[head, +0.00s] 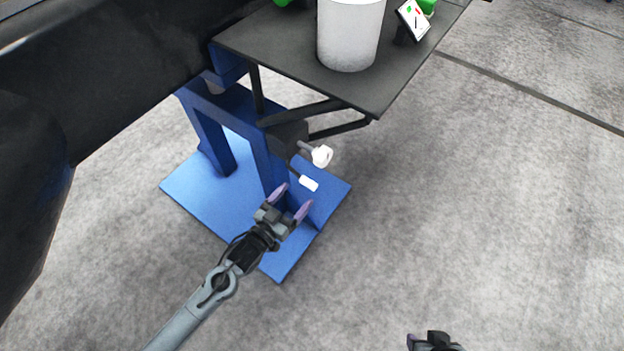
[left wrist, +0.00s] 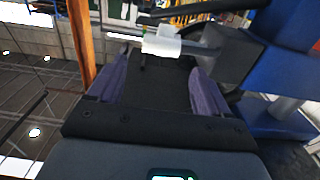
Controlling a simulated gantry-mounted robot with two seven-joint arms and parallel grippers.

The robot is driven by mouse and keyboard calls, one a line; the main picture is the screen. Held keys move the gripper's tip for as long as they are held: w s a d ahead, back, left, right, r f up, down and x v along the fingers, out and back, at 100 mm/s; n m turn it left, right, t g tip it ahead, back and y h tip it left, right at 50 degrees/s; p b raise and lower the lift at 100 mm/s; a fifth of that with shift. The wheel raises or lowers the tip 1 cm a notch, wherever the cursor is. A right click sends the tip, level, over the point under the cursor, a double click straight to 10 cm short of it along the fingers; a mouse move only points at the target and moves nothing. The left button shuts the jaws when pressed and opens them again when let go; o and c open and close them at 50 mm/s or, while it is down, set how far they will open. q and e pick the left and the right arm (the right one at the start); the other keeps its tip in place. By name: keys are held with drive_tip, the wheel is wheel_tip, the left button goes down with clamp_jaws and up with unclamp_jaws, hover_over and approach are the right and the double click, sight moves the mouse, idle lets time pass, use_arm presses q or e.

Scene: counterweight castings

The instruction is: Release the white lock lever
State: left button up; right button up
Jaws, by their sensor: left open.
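A short lever with a white grip (head: 309,184) sticks out from the side of the blue stand (head: 262,165), under the dark table top. A white knob (head: 322,156) on a shaft sits just above it. My left gripper (head: 290,200) is open, its purple fingers pointing up toward the lever, just below and left of the white grip. In the left wrist view a white piece (left wrist: 162,42) shows beyond and between the spread fingers (left wrist: 160,72), apart from them; I cannot tell which of the two it is. My right gripper (head: 430,342) is mostly cut off at the bottom edge.
The dark table top (head: 290,62) overhangs the stand, with struts beneath. A white cylinder (head: 348,38) and a small display (head: 413,20) stand on it. The blue base plate (head: 200,190) lies on the floor. Grey floor (head: 480,200) to the right is clear.

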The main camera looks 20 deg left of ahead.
sight(308, 182)
use_arm(q)
drive_tip(key=b+x, duration=0.3)
drive_tip(key=x, duration=0.5)
drive_tip(key=shift+f, duration=0.15)
drive_tip(key=shift+w+d+b, duration=0.15)
drive_tip(key=shift+w+b, duration=0.25)
drive_tip(key=shift+w, duration=0.05)
drive_tip(key=c, duration=1.4)
